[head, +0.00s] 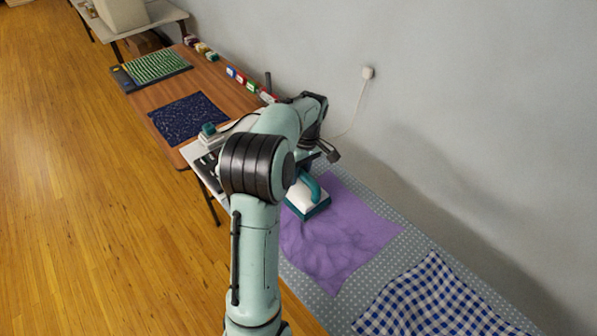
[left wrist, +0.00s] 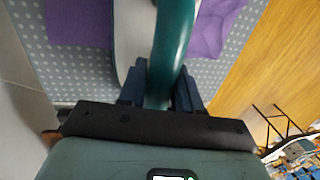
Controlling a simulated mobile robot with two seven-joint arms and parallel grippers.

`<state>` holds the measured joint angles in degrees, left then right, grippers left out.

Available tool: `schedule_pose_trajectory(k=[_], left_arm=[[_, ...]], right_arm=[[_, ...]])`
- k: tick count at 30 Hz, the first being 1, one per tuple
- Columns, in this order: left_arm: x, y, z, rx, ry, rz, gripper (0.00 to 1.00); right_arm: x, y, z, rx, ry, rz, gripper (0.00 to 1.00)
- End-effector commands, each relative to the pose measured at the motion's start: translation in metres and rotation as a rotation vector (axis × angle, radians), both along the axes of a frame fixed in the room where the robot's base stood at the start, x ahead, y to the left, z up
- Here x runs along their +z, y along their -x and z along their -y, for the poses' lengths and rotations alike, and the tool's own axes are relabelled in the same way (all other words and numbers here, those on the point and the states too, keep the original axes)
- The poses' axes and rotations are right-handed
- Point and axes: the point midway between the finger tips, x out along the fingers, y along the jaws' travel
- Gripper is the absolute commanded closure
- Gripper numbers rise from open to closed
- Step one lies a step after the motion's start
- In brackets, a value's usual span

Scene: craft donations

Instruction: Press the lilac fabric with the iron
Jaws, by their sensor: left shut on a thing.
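The lilac fabric (head: 335,233) lies wrinkled on a grey dotted ironing surface (head: 402,247). The iron (head: 308,197), white with a teal handle and teal base edge, rests on or just above the fabric's upper left part; I cannot tell whether it touches. My left gripper (left wrist: 162,85) is shut on the iron's teal handle (left wrist: 174,40); in the head view my arm partly hides the grip. The lilac fabric also shows on both sides of the iron in the left wrist view (left wrist: 78,22). My right gripper is not in view.
A blue and white checked cloth (head: 430,297) lies at the near end of the dotted surface. A wooden table (head: 150,98) beyond carries a dark blue cloth (head: 188,117) and a green piece (head: 156,66). A wall with a socket (head: 368,72) and cord borders the right.

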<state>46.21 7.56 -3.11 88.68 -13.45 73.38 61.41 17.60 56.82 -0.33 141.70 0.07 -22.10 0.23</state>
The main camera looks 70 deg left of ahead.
Motion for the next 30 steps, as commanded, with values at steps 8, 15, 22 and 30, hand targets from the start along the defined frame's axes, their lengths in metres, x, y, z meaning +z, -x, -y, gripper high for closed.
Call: schedule_pose_trajectory(k=[8,15,22,30], left_arm=[[-0.002,-0.002,0.005,-0.001,-0.001,0.002,1.00],[-0.003,-0.008,0.024,-0.003,-0.001,0.002,1.00],[-0.002,-0.014,0.043,-0.004,0.000,0.002,1.00],[-0.002,-0.021,0.065,-0.003,0.001,0.001,1.00]], right_arm=[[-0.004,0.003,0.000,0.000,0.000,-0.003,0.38],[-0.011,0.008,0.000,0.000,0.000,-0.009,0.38],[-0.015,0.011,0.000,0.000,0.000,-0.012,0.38],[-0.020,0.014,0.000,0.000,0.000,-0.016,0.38]])
